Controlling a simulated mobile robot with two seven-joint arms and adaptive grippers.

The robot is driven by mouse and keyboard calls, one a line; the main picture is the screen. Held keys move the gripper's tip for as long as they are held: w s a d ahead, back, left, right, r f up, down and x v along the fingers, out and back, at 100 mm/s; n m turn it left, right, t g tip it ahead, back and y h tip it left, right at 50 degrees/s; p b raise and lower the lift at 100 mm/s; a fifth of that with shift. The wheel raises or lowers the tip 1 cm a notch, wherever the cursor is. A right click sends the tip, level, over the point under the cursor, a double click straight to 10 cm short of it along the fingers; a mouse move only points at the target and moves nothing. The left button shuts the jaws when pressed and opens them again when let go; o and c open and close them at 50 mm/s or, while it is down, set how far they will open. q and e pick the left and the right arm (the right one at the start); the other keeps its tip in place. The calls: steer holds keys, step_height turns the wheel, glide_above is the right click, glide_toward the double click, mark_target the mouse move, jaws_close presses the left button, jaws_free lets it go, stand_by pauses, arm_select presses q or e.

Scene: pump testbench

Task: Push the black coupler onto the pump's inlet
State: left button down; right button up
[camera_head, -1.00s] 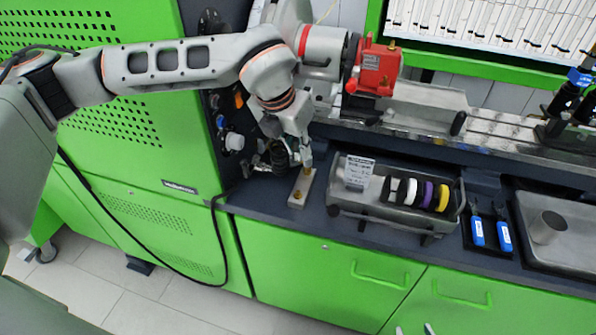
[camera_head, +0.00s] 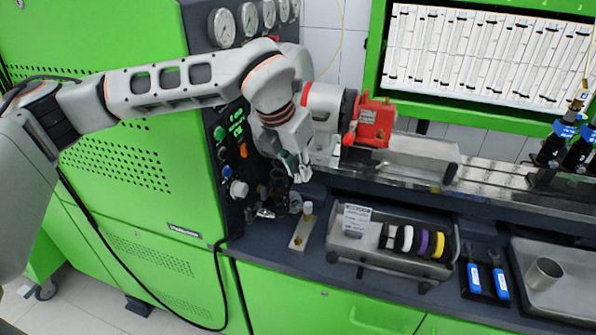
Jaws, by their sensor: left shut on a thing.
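My left gripper (camera_head: 299,174) hangs in front of the control panel of the green cabinet, above a small pale block. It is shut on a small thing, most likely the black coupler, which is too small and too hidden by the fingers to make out. The pale block (camera_head: 300,236) lies on the dark bench and bears two brass-coloured fittings (camera_head: 308,209). The gripper is apart from the block. The pump and its inlet cannot be told for sure; a red unit (camera_head: 374,122) sits on the bench rail to the right of the gripper. My right gripper is not in view.
A grey tray (camera_head: 345,252) holds black, white, purple and yellow rings. Two blue-handled tools (camera_head: 486,277) and a metal cup (camera_head: 544,273) in a basin stand further right. Dials and knobs crowd the green cabinet (camera_head: 110,30) close to the gripper.

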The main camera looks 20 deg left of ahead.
arm_select(q)
step_height(320, 180, up, 13)
stand_by(0.8)
stand_by(0.5)
steer(key=w+d, duration=0.4)
steer(key=d, duration=0.4)
steer(key=w+d, duration=0.4)
steer(key=d, duration=0.4)
steer(key=shift+w+a, duration=0.1)
steer(key=shift+a, duration=0.1)
stand_by(0.3)
